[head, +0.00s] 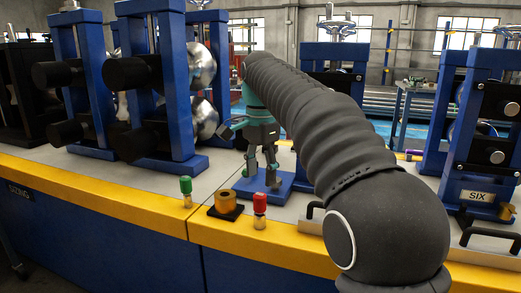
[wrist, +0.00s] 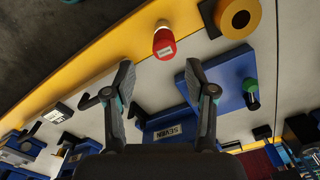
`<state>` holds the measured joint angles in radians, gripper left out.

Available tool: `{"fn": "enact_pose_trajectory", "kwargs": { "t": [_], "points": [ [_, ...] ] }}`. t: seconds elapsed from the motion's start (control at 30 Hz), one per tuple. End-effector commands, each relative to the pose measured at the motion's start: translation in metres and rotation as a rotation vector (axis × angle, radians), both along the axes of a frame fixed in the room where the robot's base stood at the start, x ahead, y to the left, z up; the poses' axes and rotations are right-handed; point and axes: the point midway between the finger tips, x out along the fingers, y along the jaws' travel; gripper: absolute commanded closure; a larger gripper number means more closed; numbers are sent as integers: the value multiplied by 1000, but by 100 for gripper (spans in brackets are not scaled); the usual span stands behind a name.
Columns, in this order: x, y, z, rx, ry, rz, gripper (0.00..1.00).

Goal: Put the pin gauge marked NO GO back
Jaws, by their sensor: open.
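A red-topped pin gauge (head: 259,210) with a brass-coloured lower part stands upright on the bench front's yellow strip. In the wrist view the red gauge (wrist: 164,45) lies beyond my fingertips; its small white label is too small to read. A green-topped pin gauge (head: 186,191) stands farther left. Between them a brass-coloured ring (head: 228,200) sits on a black base. The ring also shows in the wrist view (wrist: 238,17). My gripper (head: 262,178) points down above a blue plate, behind the red gauge. In the wrist view its fingers (wrist: 160,76) are apart, with nothing held between them.
The blue plate (head: 286,185) lies on the grey bench top; a green-topped piece (wrist: 249,90) stands at it. Blue roll stands (head: 182,80) rise at the left, and one marked SIX (head: 485,150) at the right. Black handles (head: 480,234) stick up front right.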

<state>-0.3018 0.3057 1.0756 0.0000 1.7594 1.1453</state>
Motion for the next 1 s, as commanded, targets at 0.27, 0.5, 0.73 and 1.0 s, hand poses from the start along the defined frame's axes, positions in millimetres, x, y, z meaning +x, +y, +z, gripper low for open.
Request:
{"fn": "enact_pose_trajectory", "kwargs": {
  "t": [0.27,0.5,0.73,1.0],
  "points": [
    [0,0,36,0,0,0,44],
    [0,0,40,-1,1,0,44],
    [-16,-17,43,9,-32,53,44],
    [-77,-70,28,11,-159,262,44]
  ]
}}
